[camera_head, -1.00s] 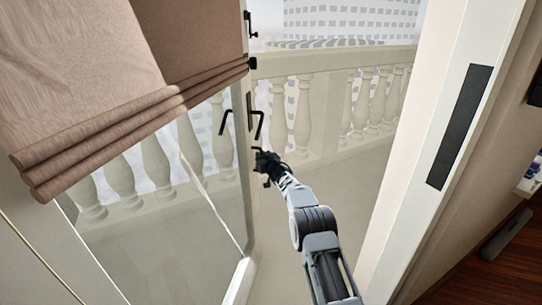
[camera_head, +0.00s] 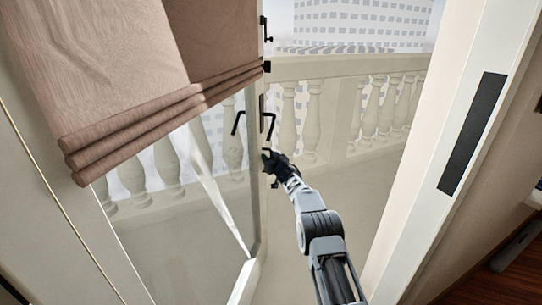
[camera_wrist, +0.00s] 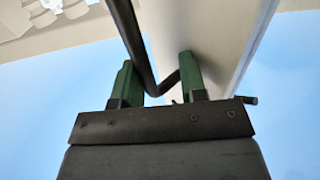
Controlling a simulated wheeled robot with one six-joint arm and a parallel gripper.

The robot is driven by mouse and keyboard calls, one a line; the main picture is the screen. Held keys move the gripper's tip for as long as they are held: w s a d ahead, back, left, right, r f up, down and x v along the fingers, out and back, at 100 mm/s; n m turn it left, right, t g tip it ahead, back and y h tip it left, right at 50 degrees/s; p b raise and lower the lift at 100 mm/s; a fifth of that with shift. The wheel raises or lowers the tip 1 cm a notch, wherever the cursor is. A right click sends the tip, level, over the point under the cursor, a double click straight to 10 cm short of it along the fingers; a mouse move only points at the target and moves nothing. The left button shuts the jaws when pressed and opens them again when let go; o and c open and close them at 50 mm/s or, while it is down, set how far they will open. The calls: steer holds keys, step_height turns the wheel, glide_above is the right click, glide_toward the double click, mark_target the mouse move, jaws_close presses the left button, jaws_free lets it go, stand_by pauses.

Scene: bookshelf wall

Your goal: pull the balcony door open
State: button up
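The balcony door (camera_head: 200,190) is a glass door with a pale frame, standing ajar at the left with a gap on its right. Its dark handle (camera_head: 270,126) is on the door's free edge; a similar dark shape shows just left of it, at the glass. My gripper (camera_head: 268,158) is at the lower end of the handle. In the wrist view, its two green fingers (camera_wrist: 158,84) are apart. The dark handle bar (camera_wrist: 138,45) comes down between them, close to the left finger, and bends to the right. I cannot tell whether it touches a finger.
A brown folded shade (camera_head: 150,90) covers the upper door. A pale jamb with a dark plate (camera_head: 473,132) stands right of the opening. Beyond are the open balcony floor and a stone balustrade (camera_head: 340,110). Wooden floor (camera_head: 490,285) shows at lower right.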

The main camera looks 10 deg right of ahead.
steer(key=v, duration=1.4)
steer(key=shift+d+f, duration=0.25)
steer(key=shift+d, duration=0.05)
steer(key=shift+w, duration=0.1)
